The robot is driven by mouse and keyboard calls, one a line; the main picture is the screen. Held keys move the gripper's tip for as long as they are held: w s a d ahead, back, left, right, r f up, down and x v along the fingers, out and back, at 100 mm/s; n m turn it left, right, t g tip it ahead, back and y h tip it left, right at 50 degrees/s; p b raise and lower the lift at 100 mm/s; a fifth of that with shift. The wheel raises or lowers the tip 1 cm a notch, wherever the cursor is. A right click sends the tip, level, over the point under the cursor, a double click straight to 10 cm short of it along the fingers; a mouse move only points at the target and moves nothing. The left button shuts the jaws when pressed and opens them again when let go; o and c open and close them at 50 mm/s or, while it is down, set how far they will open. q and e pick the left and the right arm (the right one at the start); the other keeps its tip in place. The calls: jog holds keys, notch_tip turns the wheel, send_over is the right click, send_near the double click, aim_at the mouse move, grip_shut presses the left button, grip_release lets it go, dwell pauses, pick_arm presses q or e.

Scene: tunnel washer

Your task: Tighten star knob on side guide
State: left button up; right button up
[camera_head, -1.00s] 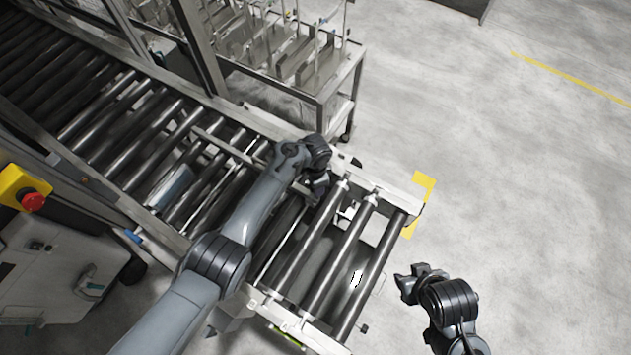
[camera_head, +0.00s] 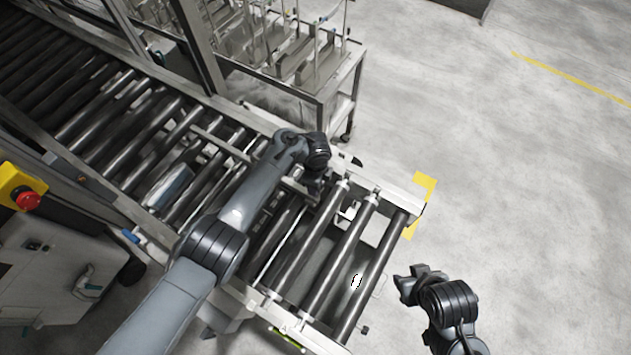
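The side guide appears to be the pale rail (camera_head: 230,148) running along the far side of the roller conveyor. A small dark part (camera_head: 350,160) sticks out at the far frame, just right of my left wrist. I cannot tell whether it is the star knob. My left gripper (camera_head: 314,191) points down over the rollers beside the far frame. Its fingers are small and dark, and whatever lies under them is hidden. My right gripper (camera_head: 401,287) is off the conveyor's right end, its fingers apart and empty, pointing left.
The roller conveyor (camera_head: 340,262) ends at the middle right. A metal rack cart (camera_head: 340,88) stands behind it. A yellow box with a red button (camera_head: 27,200) is at the left. Open floor (camera_head: 520,190) with yellow markings lies to the right.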

dwell(0.4)
pick_arm(q)
jog(key=o, duration=1)
jog(key=shift+o, duration=0.2)
jog(key=shift+r, duration=0.1)
jog(key=shift+r, duration=0.25)
notch_tip(320, 180, up, 10)
jog(key=p, duration=0.3)
